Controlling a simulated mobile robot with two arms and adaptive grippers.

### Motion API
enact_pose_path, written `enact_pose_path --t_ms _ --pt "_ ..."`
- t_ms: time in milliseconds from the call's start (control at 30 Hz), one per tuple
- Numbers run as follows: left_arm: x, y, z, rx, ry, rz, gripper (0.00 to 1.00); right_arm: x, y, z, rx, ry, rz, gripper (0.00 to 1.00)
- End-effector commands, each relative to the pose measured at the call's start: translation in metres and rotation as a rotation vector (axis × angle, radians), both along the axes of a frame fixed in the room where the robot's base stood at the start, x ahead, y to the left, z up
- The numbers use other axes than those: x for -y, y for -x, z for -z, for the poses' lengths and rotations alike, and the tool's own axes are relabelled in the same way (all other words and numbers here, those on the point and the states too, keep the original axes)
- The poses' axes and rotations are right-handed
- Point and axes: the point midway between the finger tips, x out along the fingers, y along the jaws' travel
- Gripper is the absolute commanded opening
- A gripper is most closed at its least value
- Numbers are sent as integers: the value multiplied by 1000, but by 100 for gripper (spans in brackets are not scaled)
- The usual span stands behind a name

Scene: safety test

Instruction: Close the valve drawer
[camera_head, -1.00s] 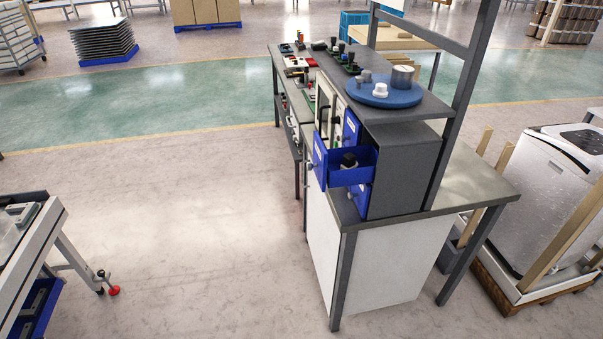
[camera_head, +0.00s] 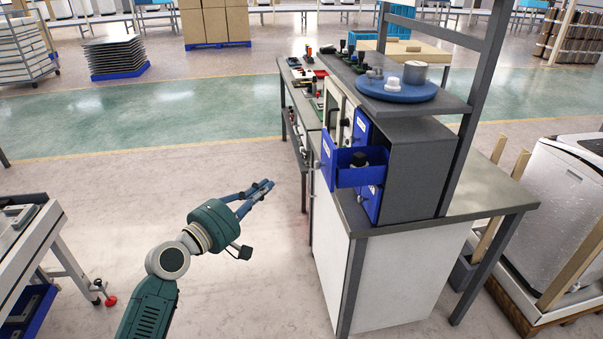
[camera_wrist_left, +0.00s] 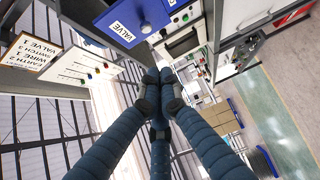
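The blue valve drawer (camera_head: 362,178) stands pulled out from the grey cabinet (camera_head: 420,172) on the workbench, with a dark round-topped part (camera_head: 359,159) inside it. In the left wrist view a blue drawer front (camera_wrist_left: 130,18) with a "VALVE" label and a round knob is at the top. My left gripper (camera_head: 268,187) is left of the drawer and lower in the head view, apart from it. In the left wrist view its fingers (camera_wrist_left: 159,76) meet at the tips with nothing between them. My right gripper is not in view.
Other blue drawers (camera_head: 369,203) sit in the cabinet around the open one. A blue round tray (camera_head: 396,91) with metal and white parts is on the shelf above. A crated white machine (camera_head: 570,190) stands at right.

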Motion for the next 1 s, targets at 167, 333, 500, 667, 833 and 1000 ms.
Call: enact_pose_path --t_ms 167,333,500,667,833,1000 --pt "17 -29 -2 -1 1 -1 0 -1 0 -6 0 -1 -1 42" --pt "36 -61 -1 -1 0 -1 0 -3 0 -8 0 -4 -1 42" --pt "58 -82 -2 -3 -2 0 0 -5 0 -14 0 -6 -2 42" --pt "76 -87 0 -2 -2 -1 0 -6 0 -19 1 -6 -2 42" --pt "84 -89 1 -2 -5 -2 0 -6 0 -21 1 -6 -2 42" --pt "84 -89 2 -1 -5 -2 0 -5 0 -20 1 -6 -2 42"
